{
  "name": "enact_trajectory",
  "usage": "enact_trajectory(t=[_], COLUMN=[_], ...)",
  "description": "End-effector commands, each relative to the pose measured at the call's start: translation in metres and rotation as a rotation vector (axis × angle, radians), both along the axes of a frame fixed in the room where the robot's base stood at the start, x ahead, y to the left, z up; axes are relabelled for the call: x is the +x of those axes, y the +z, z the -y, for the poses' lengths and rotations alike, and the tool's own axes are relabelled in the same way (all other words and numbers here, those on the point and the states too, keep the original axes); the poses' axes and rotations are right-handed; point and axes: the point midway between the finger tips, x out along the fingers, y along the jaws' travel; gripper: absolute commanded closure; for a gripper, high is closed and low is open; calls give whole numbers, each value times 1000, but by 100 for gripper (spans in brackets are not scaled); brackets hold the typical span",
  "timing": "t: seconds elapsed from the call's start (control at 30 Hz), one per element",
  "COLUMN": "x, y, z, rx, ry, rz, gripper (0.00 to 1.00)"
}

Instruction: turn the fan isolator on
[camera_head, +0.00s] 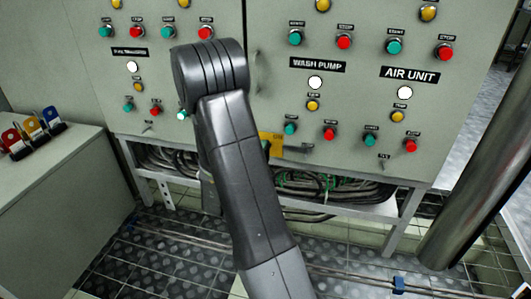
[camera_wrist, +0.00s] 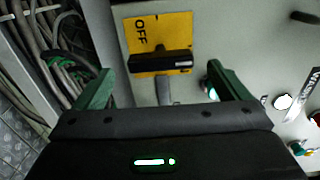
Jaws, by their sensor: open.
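The fan isolator shows in the wrist view as a yellow plate (camera_wrist: 143,30) marked OFF with a black bar handle (camera_wrist: 160,62) across it. The handle lies crosswise in this turned picture, near the plate's lower edge. My gripper (camera_wrist: 160,70) is open, with one green finger to each side of the handle. I see no clear contact, and the gap in depth is hard to judge.
Grey cabinets carry buttons and lamps, with a WASH PUMP label (camera_head: 317,65) and an AIR UNIT label (camera_head: 409,74). Cables (camera_head: 310,185) hang below. A pipe (camera_head: 460,170) stands at right. A bench (camera_head: 60,190) with padlock-like coloured items (camera_head: 30,130) stands at left.

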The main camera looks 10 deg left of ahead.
Motion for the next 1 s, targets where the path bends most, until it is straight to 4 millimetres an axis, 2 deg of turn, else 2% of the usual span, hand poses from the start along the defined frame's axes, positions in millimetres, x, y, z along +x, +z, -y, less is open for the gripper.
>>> enact_trajectory(t=[0.03,0.2,0.4,0.6,1.0], x=[-13,-49,-76,-87,-90], y=[1,0,0,0,-1], z=[-2,-3,-3,-3,-3], rx=[-4,-2,0,0,1], ry=[5,5,3,0,0], rz=[-3,-3,-1,0,0], gripper=[5,5,5,5,5])
